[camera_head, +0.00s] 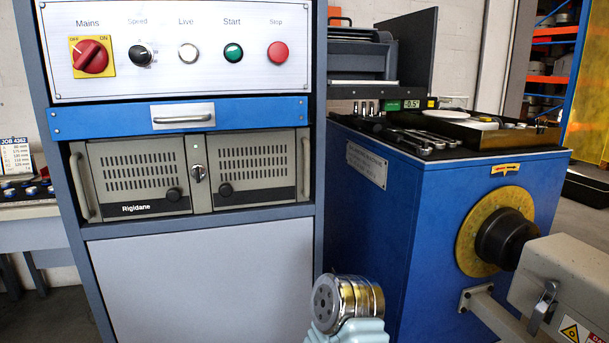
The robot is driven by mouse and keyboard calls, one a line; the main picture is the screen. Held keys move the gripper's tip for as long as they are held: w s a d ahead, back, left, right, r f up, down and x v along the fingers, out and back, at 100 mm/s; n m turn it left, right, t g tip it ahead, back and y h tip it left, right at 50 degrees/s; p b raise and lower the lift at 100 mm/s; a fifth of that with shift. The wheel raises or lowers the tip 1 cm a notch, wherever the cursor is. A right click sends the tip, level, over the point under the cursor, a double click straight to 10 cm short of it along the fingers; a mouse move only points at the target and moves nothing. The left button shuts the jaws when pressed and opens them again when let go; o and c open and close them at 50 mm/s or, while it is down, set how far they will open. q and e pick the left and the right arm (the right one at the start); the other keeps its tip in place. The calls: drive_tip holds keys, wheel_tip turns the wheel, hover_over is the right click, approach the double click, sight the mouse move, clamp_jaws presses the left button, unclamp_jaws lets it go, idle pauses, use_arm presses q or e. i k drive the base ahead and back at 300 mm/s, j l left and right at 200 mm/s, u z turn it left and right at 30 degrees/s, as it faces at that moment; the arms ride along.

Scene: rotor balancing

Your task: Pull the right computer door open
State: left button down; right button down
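The beige computer unit marked Rigidane sits in the blue-grey cabinet, below a blue drawer. Its right door (262,179) has rows of vent slots, a black knob at its lower left and a curved upright handle (306,164) at its right edge. The right door looks shut, flush with the front. The left door (130,184) also looks shut, with its own knob and a handle (80,186) at its left edge. A key lock (198,173) sits on the post between the doors. Neither of my grippers is in view.
The blue drawer (255,113) is shut above the doors, under the control panel (185,85). A plain grey panel (200,285) lies below. A blue machine (440,200) with tools on top stands right. A metal-ringed cylinder on a pale teal body rises at bottom centre, perhaps my arm.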

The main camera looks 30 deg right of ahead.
sight(249, 169)
drive_tip(key=z, duration=0.75)
drive_tip(key=l+u, duration=0.25)
drive_tip(key=i+j, duration=0.05)
drive_tip(key=j, duration=0.05)
